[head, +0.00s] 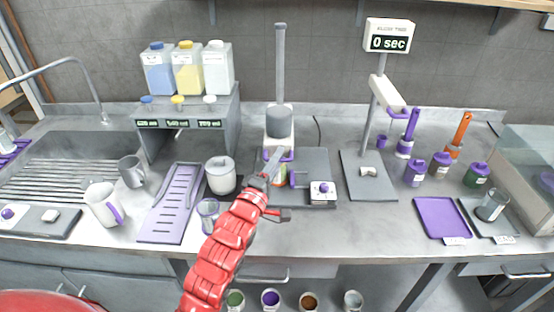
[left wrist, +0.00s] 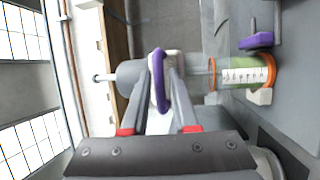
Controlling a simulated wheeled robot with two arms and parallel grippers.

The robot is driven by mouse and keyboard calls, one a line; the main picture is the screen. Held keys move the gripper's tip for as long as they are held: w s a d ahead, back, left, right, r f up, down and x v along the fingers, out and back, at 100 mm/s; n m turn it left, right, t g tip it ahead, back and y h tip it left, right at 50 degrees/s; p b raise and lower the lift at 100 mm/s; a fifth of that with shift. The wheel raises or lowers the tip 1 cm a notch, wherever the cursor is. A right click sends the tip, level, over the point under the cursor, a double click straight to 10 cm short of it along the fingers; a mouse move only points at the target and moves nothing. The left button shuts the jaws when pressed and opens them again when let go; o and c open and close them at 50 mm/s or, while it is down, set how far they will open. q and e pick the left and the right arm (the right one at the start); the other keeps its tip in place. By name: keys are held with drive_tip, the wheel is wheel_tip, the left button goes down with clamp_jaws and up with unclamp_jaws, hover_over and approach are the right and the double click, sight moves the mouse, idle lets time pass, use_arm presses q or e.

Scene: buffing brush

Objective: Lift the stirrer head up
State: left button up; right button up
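The stirrer has a grey, cylinder-shaped head (head: 279,118) on a stand with a tall grey pole (head: 280,60). In the left wrist view the grey head (left wrist: 132,74) lies sideways, with a purple loop handle (left wrist: 158,80) in front. My left gripper (head: 275,160) is at the front of the stirrer, just below the head. In the left wrist view its fingertips (left wrist: 163,72) are close together on either side of the purple handle. I cannot tell whether they press on it. A clear beaker with green content (left wrist: 245,74) stands under the stirrer. My right gripper is out of view.
A display stand (head: 368,172) is to the right. A knob box (head: 322,193) sits at the stirrer's front right.

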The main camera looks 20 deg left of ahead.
use_arm(q)
clamp_jaws()
idle(1.3)
